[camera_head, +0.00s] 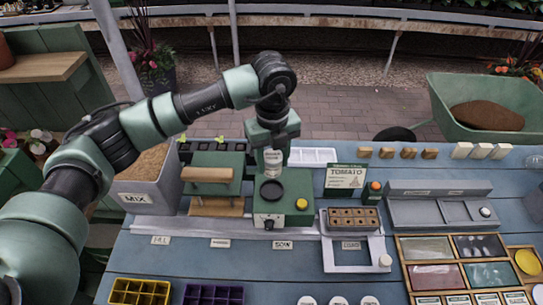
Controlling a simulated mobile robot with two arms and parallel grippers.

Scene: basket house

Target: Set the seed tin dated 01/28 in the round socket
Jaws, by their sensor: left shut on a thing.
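My left gripper (272,146) points down and is shut on a small white, labelled seed tin (272,160). The print on the tin is too small to read, so I cannot tell its date. The tin is upright, above and slightly behind the round black socket (270,191) on top of the green sowing machine (283,207), and looks apart from it. The socket looks empty. Several white round tops (338,301), perhaps other tins, show at the bottom edge. My right gripper is not in view.
A grey MIX bin (150,191) stands left, beside a wooden press (214,188). Right of the machine are a TOMATO card (345,178), a brown cell tray (353,218) on a white stand and a grey unit (436,206).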

